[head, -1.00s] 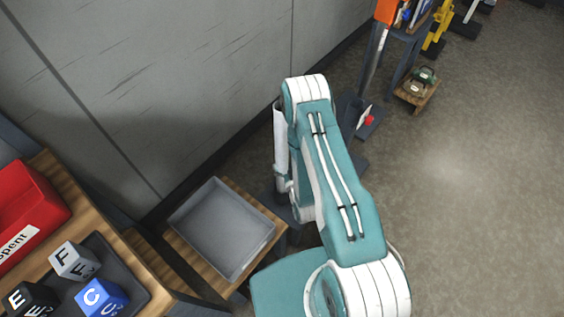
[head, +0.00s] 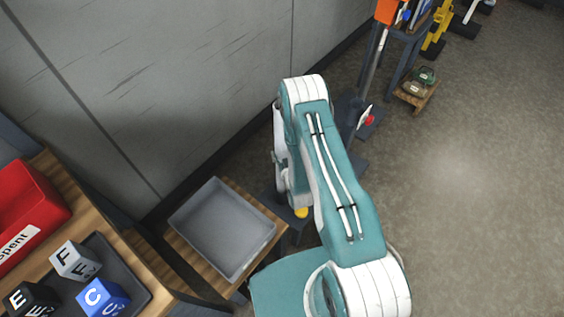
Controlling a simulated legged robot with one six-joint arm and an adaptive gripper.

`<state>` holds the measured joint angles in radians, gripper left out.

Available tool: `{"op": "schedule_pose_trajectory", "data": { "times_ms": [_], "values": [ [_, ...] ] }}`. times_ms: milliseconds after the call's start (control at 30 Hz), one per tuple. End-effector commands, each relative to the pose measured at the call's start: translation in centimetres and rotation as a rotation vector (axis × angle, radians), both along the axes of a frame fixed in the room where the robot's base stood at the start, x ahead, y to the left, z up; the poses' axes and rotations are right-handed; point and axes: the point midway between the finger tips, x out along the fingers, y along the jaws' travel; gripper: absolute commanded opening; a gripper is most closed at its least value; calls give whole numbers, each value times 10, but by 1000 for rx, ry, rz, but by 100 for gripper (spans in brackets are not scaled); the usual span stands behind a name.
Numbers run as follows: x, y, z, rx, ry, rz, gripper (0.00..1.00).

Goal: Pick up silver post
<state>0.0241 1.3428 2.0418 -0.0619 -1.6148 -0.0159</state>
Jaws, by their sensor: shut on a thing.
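A slim silver post (head: 374,62) stands behind my arm, slightly tilted, with an orange part (head: 387,11) at its top. Its lower end runs down toward a dark base. My forearm hangs down left of my teal upper arm, between the wall and the wooden stand. My gripper is hidden behind my own arm links, so its fingers and anything in them do not show. A small yellow thing (head: 301,212) shows just below my wrist; I cannot tell what it is part of.
A grey tray (head: 205,248) sits on a low wooden stand at the lower left. Lettered cubes (head: 76,260) and a red bin (head: 28,205) are on a bench farther left. A dark shelf (head: 401,62) stands at upper right. The right floor is clear.

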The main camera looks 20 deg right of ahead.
Motion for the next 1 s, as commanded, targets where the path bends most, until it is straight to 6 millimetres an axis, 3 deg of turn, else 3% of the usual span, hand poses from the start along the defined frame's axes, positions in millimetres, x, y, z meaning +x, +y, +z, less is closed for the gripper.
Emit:
{"op": "schedule_pose_trajectory", "data": {
  "times_ms": [200,367,1000],
  "values": [
    [0,0,2,1,-2,1,5],
    [1,0,17,1,-4,0,5],
    [1,0,146,0,-7,0,5]
  ]
}}
